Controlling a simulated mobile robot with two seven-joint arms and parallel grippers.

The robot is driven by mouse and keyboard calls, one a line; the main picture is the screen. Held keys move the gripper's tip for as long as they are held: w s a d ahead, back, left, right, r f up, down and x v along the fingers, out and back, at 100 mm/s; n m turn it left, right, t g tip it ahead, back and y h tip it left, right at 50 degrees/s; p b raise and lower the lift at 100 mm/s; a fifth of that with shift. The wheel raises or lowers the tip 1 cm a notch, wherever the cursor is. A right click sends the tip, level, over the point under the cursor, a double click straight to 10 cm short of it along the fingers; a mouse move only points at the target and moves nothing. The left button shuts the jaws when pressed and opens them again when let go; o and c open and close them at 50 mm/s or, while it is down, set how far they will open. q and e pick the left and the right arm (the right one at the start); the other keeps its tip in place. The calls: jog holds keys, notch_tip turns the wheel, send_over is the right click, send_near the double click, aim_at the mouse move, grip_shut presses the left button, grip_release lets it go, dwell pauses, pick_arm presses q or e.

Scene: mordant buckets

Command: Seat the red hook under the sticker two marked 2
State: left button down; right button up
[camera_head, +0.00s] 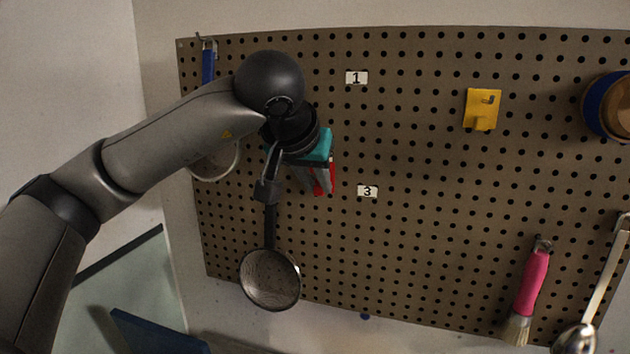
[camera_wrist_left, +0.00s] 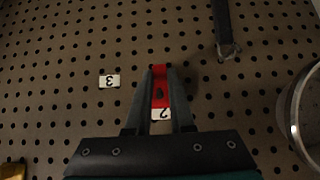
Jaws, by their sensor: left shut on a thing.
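My left gripper (camera_head: 318,182) is at the pegboard (camera_head: 420,150), with its fingers shut on the red hook (camera_head: 328,176). In the left wrist view the gripper (camera_wrist_left: 160,72) has a finger on each side of the red hook (camera_wrist_left: 159,88). The sticker marked 2 (camera_wrist_left: 160,114) shows upside down in that view, right beside the hook and between the fingers. In the head view my left arm hides this sticker. I cannot tell whether the hook touches the board. My right gripper is not in view.
Stickers 1 (camera_head: 356,77) and 3 (camera_head: 367,191) are to the gripper's right. A dark skimmer (camera_head: 270,280) hangs close by on the lower left. The board's middle is clear.

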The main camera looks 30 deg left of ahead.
pick_arm(q)
jog(key=c, duration=0.7)
grip_release()
jog(key=p+v, duration=0.1)
jog(key=v, duration=1.4)
jog(key=shift+r, duration=0.1)
